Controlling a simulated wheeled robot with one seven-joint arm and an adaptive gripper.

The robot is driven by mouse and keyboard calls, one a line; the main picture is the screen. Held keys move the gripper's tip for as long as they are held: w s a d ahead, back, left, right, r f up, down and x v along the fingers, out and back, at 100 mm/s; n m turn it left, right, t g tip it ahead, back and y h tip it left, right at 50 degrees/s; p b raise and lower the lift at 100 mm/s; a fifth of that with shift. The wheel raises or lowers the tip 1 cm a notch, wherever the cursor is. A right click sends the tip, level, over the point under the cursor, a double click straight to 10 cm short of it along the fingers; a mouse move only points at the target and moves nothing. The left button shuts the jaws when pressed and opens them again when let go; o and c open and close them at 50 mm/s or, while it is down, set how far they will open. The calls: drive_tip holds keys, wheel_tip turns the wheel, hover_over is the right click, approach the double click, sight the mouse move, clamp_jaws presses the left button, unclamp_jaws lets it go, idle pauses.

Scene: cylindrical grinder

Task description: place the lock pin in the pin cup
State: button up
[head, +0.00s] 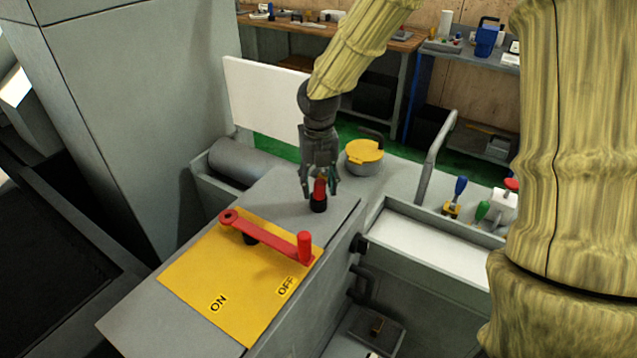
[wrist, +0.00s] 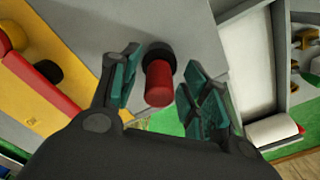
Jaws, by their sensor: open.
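The red lock pin (head: 320,187) stands upright on the grey machine top, its lower end in a black round cup-like piece (head: 318,205). In the wrist view the red pin (wrist: 158,88) shows end-on in front of the black piece (wrist: 160,53). I cannot tell how deep the pin sits in it. My gripper (head: 320,190) points down over the pin with its fingers open on either side. In the wrist view the green-padded fingers of my gripper (wrist: 160,78) are spread, with gaps visible between them and the pin.
A yellow ON/OFF plate (head: 205,275) with a red lever (head: 268,236) lies in front. Behind stands a yellow-lidded pot (head: 364,152). To the right are a shallow white-floored tray (head: 430,245), a bent grey rail (head: 432,160) and small tools (head: 482,210).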

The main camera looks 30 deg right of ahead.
drive_tip(key=shift+r, duration=0.1)
wheel_tip(320, 180, up, 12)
drive_tip(key=b, duration=0.2)
idle(0.4)
drive_tip(key=shift+a, duration=0.1)
idle(1.3)
